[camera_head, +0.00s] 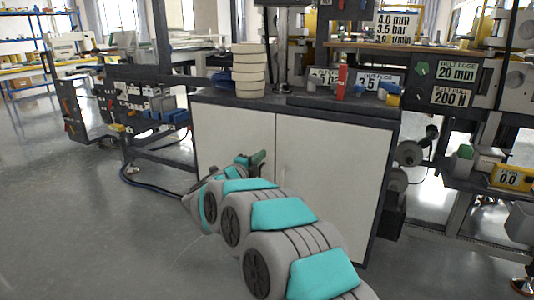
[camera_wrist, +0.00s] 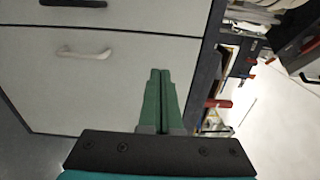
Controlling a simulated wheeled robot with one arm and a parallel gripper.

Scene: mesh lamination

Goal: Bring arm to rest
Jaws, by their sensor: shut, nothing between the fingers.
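My gripper (camera_wrist: 159,77) has green fingers that lie together in the wrist view, with nothing between them. It points toward the white cabinet (camera_wrist: 126,60), and a pale handle (camera_wrist: 84,52) shows to the left of the fingers. In the head view my grey and teal arm reaches out from the bottom right. My gripper (camera_head: 260,156) shows there as a small green shape in front of the cabinet (camera_head: 335,180). I cannot tell the exact gap between the fingers and the cabinet.
The cabinet's dark top (camera_head: 240,101) carries a stack of pale rings (camera_head: 249,70) and a red bottle (camera_head: 342,79). A machine with gauges and signs (camera_head: 457,72) stands at the right.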

